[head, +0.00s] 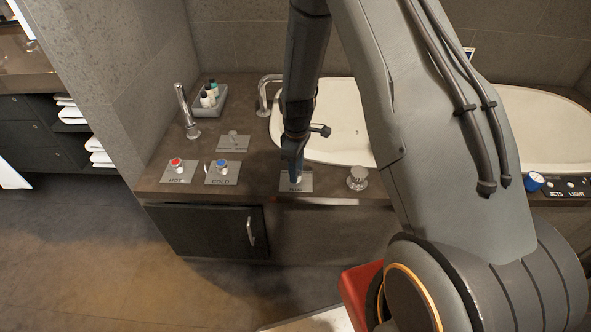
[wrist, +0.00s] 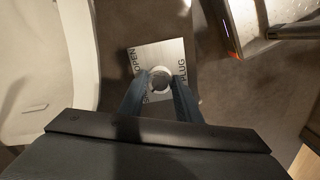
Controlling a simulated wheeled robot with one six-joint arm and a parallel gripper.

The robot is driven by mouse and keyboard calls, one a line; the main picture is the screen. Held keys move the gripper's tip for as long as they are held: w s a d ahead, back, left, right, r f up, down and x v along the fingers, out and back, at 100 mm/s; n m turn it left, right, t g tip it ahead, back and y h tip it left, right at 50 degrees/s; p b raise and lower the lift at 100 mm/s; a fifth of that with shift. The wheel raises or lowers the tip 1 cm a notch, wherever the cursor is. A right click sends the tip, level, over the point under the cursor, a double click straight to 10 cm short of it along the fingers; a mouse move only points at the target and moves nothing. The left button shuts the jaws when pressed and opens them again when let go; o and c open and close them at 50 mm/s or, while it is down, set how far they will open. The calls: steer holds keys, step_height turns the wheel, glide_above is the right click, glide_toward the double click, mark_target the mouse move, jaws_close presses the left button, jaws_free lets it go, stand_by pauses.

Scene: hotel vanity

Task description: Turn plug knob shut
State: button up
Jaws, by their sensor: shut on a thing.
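The plug knob (wrist: 160,80) is a small round metal knob on a square plate. In the wrist view its plate (wrist: 146,52) carries the words OPEN and PLUG; other lettering is partly covered by my fingers. My gripper (wrist: 160,92) comes down from above with one blue finger on each side of the knob and is shut on it. In the head view the gripper (head: 296,174) stands over the plug plate (head: 285,186) at the counter's front edge and hides most of the knob. I cannot tell the knob's exact setting.
Left of the plug plate are the COLD knob (head: 221,165) and HOT knob (head: 176,165). A metal knob (head: 357,178) stands close on the right. The white basin (head: 345,120) lies behind, with a faucet (head: 265,95) and a toiletries tray (head: 208,100) at the back left.

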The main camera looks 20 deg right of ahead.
steer(key=shift+n, duration=0.4)
steer(key=o, duration=1.1)
steer(key=shift+c, duration=0.2)
step_height(320, 180, up, 7)
steer(key=shift+w+f, duration=0.1)
steer(key=shift+r, duration=0.5)
